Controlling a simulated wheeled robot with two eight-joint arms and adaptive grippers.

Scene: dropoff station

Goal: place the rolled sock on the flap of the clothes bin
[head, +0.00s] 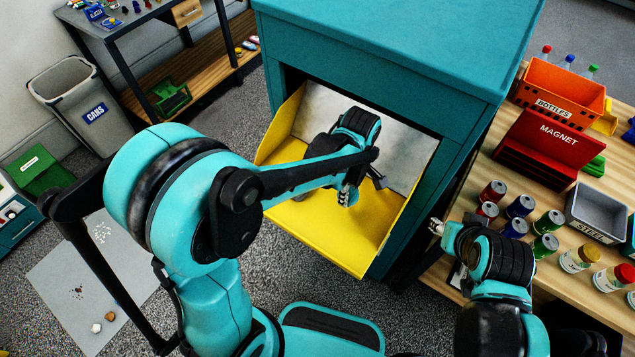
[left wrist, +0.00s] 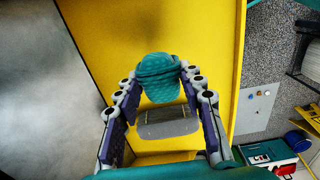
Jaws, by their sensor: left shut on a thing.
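The rolled sock (left wrist: 158,78) is a teal ribbed bundle between the two fingers of my left gripper (left wrist: 163,88) in the left wrist view. The gripper is shut on it. The yellow flap (head: 335,238) of the teal clothes bin (head: 400,40) is open and juts out. In the head view my left gripper (head: 348,195) is over the flap, inside the bin's opening. The wrist view shows the yellow flap (left wrist: 115,30) behind the sock; I cannot tell whether they touch. My right gripper (head: 437,227) is right of the flap, its jaws unclear.
A wooden table (head: 500,172) on the right holds several cans, jars, an orange bottles crate (head: 560,90), a red magnet box (head: 540,140) and a grey steel bin (head: 598,212). A grey cans bin (head: 70,95) stands at the left. Side walls flank the flap.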

